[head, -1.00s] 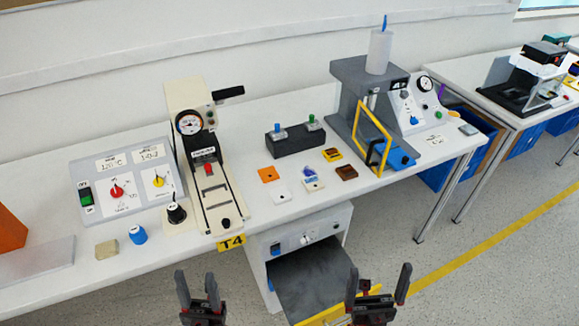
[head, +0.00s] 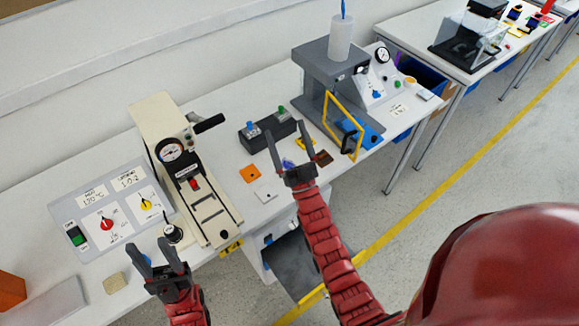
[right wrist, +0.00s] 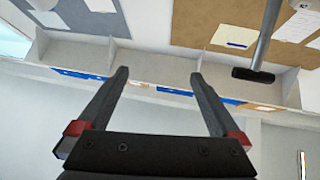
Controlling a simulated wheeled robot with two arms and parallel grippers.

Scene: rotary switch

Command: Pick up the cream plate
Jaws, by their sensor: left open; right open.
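A pale, off-white square plate (head: 265,190), the one that best fits the cream plate, lies flat on the bench just below an orange plate (head: 250,173). My right gripper (head: 273,127) is open and empty in the head view, up and right of the pale plate in the picture and apart from it. My left gripper (head: 150,246) is open and empty near the control panel's lower edge, well left of the plate. The right wrist view shows the open, empty right fingers (right wrist: 157,74) against a wall; no plate is in that view.
A beige press (head: 185,165) stands left of the plates. A dark block with buttons (head: 267,132) stands behind them. A grey machine with a yellow frame (head: 330,70) stands at right. A brown plate (head: 324,158) lies near my right gripper, which partly covers other small plates.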

